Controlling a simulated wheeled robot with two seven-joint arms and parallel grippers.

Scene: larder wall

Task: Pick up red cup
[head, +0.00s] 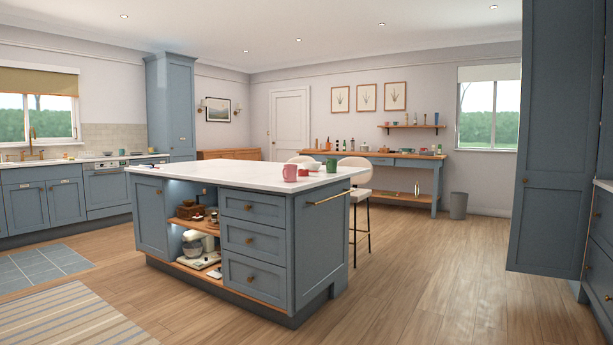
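A pinkish-red cup (290,173) stands upright on the white top of the kitchen island (225,173), near its right front edge. It is the nearest item on that top, and nothing stands in front of it. A green cup (331,165) stands behind it to the right. A pale bowl (309,167) sits between and behind the two cups. Neither of my grippers shows in the head view.
Cream stools (354,172) stand behind the island. Wooden floor (430,270) lies open right of the island. A tall blue cabinet (563,140) stands at the right. A striped rug (75,318) lies at front left. A grey bin (458,205) stands by the far wall.

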